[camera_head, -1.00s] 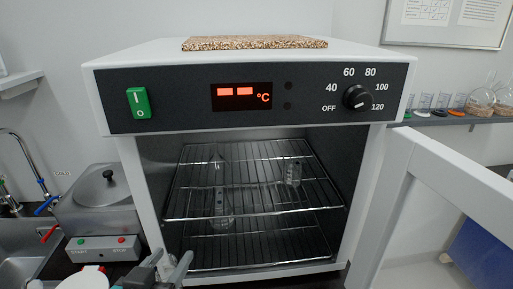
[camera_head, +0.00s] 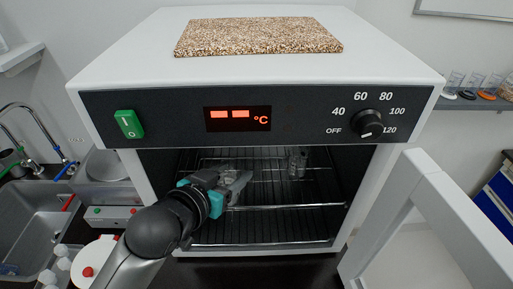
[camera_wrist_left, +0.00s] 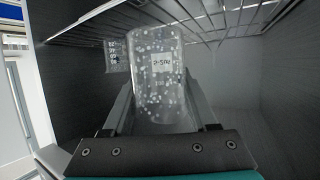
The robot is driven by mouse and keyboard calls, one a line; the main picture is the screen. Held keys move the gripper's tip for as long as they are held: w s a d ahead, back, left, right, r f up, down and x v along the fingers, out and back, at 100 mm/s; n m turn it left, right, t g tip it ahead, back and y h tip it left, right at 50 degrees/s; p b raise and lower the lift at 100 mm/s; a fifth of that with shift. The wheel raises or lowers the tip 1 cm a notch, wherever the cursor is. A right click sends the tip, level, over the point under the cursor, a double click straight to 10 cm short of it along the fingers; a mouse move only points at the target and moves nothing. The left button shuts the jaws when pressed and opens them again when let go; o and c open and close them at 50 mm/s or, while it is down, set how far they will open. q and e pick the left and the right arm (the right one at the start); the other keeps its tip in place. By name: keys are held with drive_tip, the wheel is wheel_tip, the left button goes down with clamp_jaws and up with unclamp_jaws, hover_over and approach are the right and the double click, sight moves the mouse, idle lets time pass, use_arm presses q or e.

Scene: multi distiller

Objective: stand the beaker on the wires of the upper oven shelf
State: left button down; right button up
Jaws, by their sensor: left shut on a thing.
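My left gripper (camera_head: 232,184) reaches into the open oven and is shut on a clear glass beaker (camera_head: 240,186). In the left wrist view the beaker (camera_wrist_left: 160,75) sits between the two fingers (camera_wrist_left: 162,115), with a white label facing the camera. In the head view the beaker is over the left part of the upper wire shelf (camera_head: 270,205), partly hidden by the gripper. The shelf wires (camera_wrist_left: 215,35) show beyond it in the wrist view. I cannot tell whether the beaker touches the wires. My right gripper is not in view.
A small glass vessel (camera_head: 297,163) stands on the upper shelf to the right of the beaker; between them is bare wire. The oven door (camera_head: 425,215) stands open at the right. The control panel (camera_head: 290,118) overhangs the opening. A speckled slab (camera_head: 258,36) lies on top.

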use_arm(q)
drive_tip(key=w+d, duration=0.1)
drive_tip(key=w, duration=0.2)
drive_tip(key=w+d, duration=0.2)
drive_tip(key=w, duration=0.2)
drive_tip(key=w+d, duration=0.2)
drive_tip(key=w, duration=0.1)
drive_tip(key=shift+w+d, duration=0.15)
drive_tip(key=shift+w, duration=0.05)
drive_tip(key=shift+f, duration=1.8)
drive_tip(key=shift+f, duration=0.15)
drive_tip(key=shift+c, duration=0.9)
unclamp_jaws()
drive_tip(key=shift+r+p, duration=0.25)
drive_tip(key=shift+p, duration=0.05)
drive_tip(key=v, duration=1.2)
